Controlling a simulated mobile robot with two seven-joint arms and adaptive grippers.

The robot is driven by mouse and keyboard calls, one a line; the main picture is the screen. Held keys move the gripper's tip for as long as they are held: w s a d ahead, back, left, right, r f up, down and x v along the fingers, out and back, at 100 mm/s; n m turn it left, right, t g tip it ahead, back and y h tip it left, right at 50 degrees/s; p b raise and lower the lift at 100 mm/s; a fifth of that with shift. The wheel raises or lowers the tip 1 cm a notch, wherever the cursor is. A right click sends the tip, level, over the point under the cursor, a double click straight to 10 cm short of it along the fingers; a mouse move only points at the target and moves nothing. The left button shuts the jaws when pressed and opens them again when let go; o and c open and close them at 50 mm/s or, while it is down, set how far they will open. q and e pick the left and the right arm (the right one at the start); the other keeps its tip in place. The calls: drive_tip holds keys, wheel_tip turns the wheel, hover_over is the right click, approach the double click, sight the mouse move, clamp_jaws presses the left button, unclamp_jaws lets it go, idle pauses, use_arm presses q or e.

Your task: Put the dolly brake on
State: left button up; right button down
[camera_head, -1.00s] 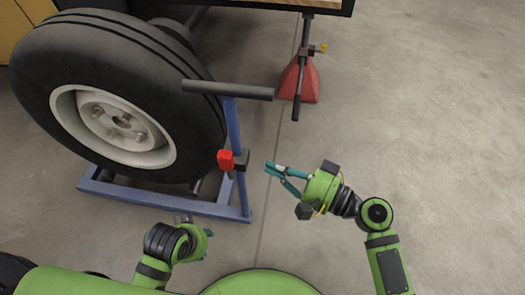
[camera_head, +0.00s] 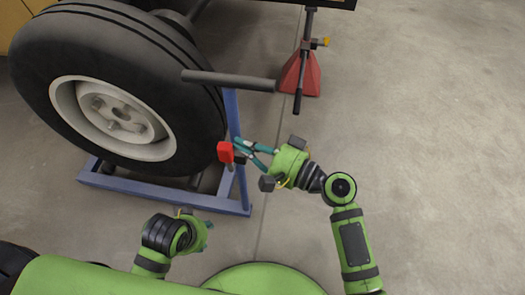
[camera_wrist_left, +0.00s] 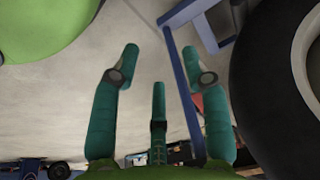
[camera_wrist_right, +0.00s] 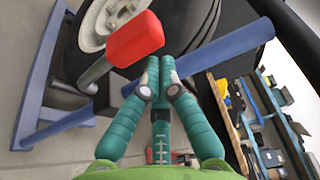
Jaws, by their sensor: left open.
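The blue dolly (camera_head: 228,207) stands on the floor with a large tyre (camera_head: 120,90) on it. The red brake lever (camera_head: 225,152) sits on a dark block at the dolly's blue upright; it also shows in the right wrist view (camera_wrist_right: 135,38). My right gripper (camera_head: 238,148) is just right of the lever and upright. In the right wrist view its fingertips (camera_wrist_right: 161,66) are together with nothing between them, close to the red lever end; contact is unclear. My left gripper (camera_head: 205,228) is open and empty, low in front of the dolly; its spread fingers show in the left wrist view (camera_wrist_left: 158,62).
A dark handlebar (camera_head: 230,80) crosses the top of the dolly's upright, above my right gripper. A red jack stand (camera_head: 300,75) is behind it under a trailer. The concrete floor at the right is clear. Shelves (camera_wrist_right: 270,115) with items show in the right wrist view.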

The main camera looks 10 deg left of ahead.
use_arm(q)
drive_tip(key=shift+r, duration=0.45)
use_arm(e)
drive_tip(key=shift+x, duration=1.1)
